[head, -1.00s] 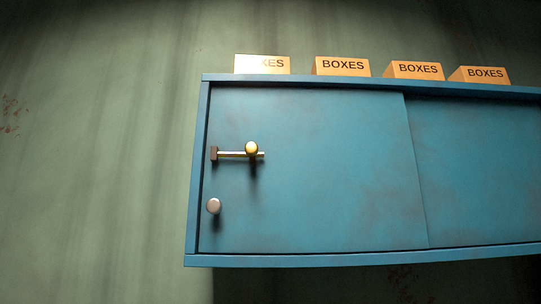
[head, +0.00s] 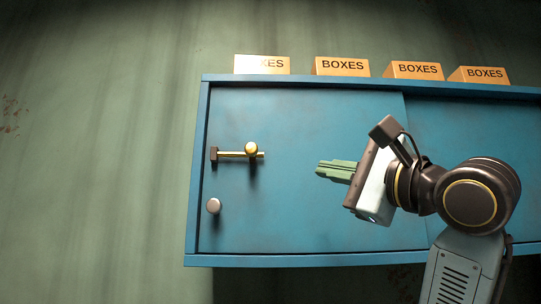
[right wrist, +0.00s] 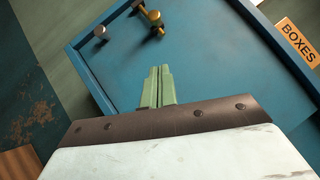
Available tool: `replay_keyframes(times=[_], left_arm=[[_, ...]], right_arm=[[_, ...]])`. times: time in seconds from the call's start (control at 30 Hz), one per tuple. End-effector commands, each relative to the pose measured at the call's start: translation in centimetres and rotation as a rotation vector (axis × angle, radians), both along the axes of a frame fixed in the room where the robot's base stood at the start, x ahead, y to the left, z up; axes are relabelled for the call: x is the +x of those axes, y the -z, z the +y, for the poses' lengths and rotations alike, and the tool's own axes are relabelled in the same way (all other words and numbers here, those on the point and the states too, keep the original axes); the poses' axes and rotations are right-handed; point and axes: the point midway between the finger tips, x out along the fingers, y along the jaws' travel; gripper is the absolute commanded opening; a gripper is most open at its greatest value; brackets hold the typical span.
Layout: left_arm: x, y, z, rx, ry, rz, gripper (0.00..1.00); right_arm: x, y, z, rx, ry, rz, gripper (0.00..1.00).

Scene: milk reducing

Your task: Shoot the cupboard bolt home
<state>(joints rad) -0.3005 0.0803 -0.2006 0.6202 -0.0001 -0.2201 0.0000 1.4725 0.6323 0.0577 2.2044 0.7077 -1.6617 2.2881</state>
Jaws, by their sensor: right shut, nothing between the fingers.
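The blue cupboard (head: 300,215) hangs on the wall, with its left sliding door closed over the left part. A brass bolt (head: 238,154) with a round gold knob (head: 251,148) lies level on that door near its left edge. The bolt's left end is at a dark bracket (head: 213,154); I cannot tell how deep it sits. My right gripper (head: 320,169) has green fingers, shut and empty, to the right of the knob and apart from it. In the right wrist view the fingers (right wrist: 158,70) point towards the bolt (right wrist: 150,18). My left gripper is not in view.
A round pale door knob (head: 213,206) sits below the bolt; it also shows in the right wrist view (right wrist: 99,32). Several orange boxes (head: 342,66) stand along the cupboard top. The door between the bolt and my gripper is clear.

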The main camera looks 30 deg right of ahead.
Motion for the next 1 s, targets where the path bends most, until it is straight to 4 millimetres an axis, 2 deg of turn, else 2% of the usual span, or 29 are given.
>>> replay_keyframes(times=[0.27,0.37,0.77,1.0], left_arm=[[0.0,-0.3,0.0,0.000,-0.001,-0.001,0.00],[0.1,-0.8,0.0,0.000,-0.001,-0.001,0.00],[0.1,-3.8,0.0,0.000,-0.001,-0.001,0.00],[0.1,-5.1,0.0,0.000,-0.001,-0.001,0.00]], right_arm=[[0.7,-0.2,0.1,-0.002,0.001,0.003,0.00],[1.9,-0.7,0.2,-0.002,0.000,0.004,0.00],[9.7,-3.4,1.2,-0.002,0.001,0.005,0.00],[11.2,-4.9,3.5,-0.004,0.002,0.001,0.00]])
